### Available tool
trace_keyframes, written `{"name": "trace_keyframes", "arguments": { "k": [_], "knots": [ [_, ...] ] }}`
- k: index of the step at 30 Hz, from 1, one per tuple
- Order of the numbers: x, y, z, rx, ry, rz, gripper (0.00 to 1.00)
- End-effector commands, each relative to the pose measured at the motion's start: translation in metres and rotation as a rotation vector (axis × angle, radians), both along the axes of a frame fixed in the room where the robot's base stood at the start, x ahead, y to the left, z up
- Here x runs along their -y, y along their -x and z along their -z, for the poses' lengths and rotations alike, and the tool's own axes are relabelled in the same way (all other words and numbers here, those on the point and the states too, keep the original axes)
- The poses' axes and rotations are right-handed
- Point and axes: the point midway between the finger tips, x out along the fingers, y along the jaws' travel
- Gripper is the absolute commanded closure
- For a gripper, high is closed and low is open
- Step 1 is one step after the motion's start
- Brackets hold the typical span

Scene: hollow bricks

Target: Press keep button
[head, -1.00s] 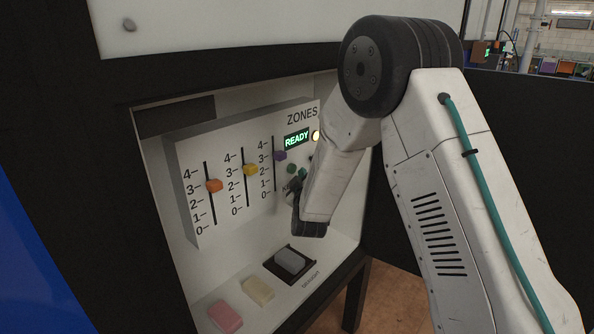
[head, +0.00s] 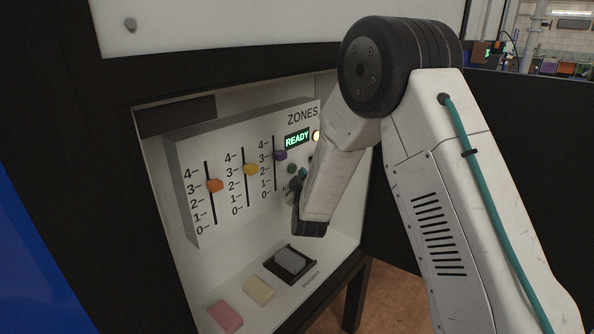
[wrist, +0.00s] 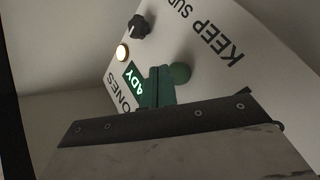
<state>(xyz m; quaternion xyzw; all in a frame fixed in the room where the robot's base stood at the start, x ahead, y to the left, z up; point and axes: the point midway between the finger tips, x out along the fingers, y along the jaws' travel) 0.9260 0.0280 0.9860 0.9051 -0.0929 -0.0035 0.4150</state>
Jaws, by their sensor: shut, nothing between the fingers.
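The green round button (head: 291,168) is on the white ZONES panel, below the READY display. It also shows in the wrist view (wrist: 181,73), near the word KEEP, whose label is partly cut off. My gripper (head: 303,173) is at the panel just right of the button in the head view, partly hidden by my own wrist. In the wrist view my gripper's green fingers (wrist: 157,86) are shut and empty, with their tips beside the button. I cannot tell whether they touch it.
Orange (head: 215,186), yellow (head: 250,169) and purple (head: 280,155) sliders stand left of the button. A black knob (wrist: 139,26) and a lit lamp (wrist: 122,52) are close by.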

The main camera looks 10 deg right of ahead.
Motion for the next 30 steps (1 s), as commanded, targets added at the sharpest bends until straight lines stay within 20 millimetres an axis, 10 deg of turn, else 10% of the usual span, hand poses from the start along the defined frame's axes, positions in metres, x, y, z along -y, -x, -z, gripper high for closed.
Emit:
{"name": "trace_keyframes", "arguments": {
  "k": [30],
  "knots": [
    [-0.0063, -0.0110, 0.0006, 0.001, -0.001, 0.001, 1.00]
  ]
}}
